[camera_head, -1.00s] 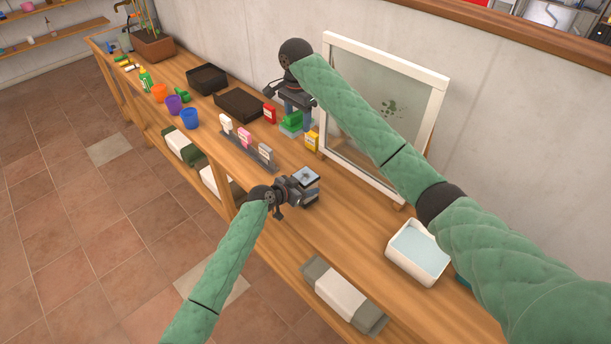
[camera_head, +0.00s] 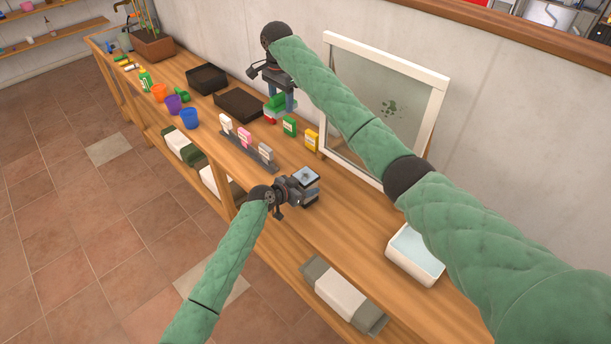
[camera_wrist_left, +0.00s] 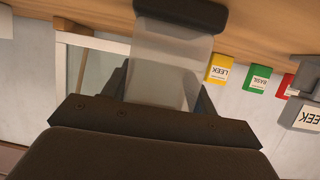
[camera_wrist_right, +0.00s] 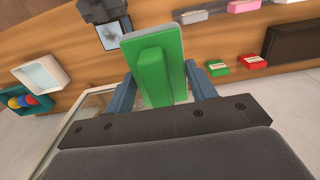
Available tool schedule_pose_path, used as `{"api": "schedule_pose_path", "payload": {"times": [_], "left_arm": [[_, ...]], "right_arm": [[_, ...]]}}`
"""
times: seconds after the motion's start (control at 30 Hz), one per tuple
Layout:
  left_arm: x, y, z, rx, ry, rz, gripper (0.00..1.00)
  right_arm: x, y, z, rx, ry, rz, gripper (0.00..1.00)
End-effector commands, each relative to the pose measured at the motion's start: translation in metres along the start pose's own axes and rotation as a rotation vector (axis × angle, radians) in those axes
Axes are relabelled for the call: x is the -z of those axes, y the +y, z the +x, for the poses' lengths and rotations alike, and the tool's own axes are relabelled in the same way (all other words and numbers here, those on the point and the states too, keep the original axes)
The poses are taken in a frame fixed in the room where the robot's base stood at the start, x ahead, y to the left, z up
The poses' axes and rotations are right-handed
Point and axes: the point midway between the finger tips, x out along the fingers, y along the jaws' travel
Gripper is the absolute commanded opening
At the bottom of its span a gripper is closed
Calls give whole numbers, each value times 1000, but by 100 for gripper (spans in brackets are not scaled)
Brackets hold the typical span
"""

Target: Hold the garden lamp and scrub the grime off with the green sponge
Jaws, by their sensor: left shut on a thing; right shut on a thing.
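The garden lamp (camera_head: 306,175) is a small block with a pale top and dark rim, low over the bench. My left gripper (camera_head: 300,188) is shut on it. In the left wrist view the lamp's translucent body (camera_wrist_left: 170,68) shows between the fingers. In the right wrist view its pale face (camera_wrist_right: 110,36) bears a dark mark. My right gripper (camera_head: 280,98) is shut on the green sponge (camera_head: 272,108), raised near the seed packets and apart from the lamp. The sponge fills the right wrist view's middle (camera_wrist_right: 155,72), with a pale layer on its far side.
Seed packets, including a yellow one (camera_head: 312,139), stand behind the lamp. A framed pane (camera_head: 405,120) with a green stain leans on the wall. A white water basin (camera_head: 402,264) is at right; dark trays (camera_head: 238,103) and cups stand left. Bench around the basin is mostly clear.

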Motion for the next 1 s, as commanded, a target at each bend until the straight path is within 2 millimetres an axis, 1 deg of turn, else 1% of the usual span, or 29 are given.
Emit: {"api": "schedule_pose_path", "payload": {"times": [0.13, 0.43, 0.47, 0.5, 0.57, 0.87, 1.0], "left_arm": [[0, 0, 0, 0, 0, 0, 25], [0, 0, 0, 0, 0, 0, 25], [0, 0, 0, 0, 0, 0, 64], [0, 0, 0, 0, 0, 0, 72], [0, 0, 0, 0, 0, 0, 84], [0, 0, -1, 0, 0, 0, 84], [-1, -1, -10, 1, 0, 1, 84]], "right_arm": [[1, -4, -1, 0, 0, 0, 37], [1, -5, -1, 0, 0, 0, 37], [1, -5, -1, 0, 0, 0, 37], [1, -5, -1, 0, 0, 0, 37], [1, -5, -1, 0, 0, 0, 37], [1, -5, -1, 0, 0, 0, 37], [1, -5, -1, 0, 0, 0, 37]]}}
